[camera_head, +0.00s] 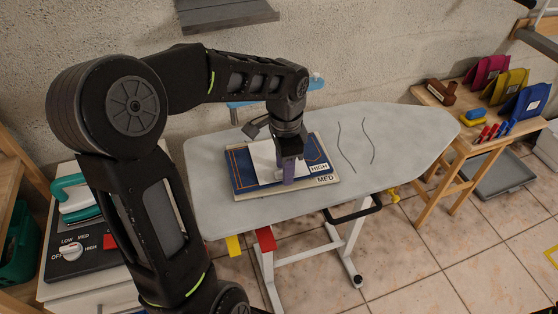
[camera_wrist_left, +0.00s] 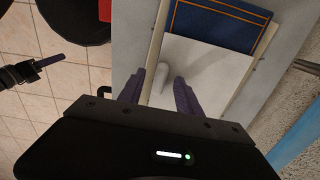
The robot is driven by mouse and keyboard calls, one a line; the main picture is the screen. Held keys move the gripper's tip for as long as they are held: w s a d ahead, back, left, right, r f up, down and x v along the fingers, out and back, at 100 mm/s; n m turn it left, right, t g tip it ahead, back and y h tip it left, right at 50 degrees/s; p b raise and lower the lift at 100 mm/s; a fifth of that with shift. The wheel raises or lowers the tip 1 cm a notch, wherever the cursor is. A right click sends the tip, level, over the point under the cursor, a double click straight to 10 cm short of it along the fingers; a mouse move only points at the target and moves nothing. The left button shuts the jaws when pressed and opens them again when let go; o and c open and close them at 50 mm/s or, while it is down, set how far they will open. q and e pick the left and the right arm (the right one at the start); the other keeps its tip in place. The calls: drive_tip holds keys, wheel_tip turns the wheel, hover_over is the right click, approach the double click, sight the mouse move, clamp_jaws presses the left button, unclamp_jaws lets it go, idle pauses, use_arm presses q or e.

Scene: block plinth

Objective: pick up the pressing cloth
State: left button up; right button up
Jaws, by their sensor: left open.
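A white sheet (camera_head: 263,158), which looks like the pressing cloth, lies on a blue panel with orange lines (camera_head: 243,181) on the ironing board (camera_head: 405,135). HIGH and MED labels show at the panel's right end. My left gripper (camera_head: 288,178) points down over the sheet and hides part of it. In the left wrist view its purple fingers (camera_wrist_left: 157,82) are open, with a small white upright piece (camera_wrist_left: 161,76) between them over the white sheet (camera_wrist_left: 210,68). I cannot tell whether they touch. Part of my right gripper (camera_wrist_left: 48,64) shows at the left there, its jaws unclear.
A teal iron (camera_head: 73,197) and a dial panel (camera_head: 80,248) stand at the left. A wooden side table (camera_head: 440,97) with colored pouches, pens and a brush stands at the right. The board's right half is clear apart from two thin dark curves.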

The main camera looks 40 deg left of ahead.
use_arm(q)
clamp_jaws()
idle(0.4)
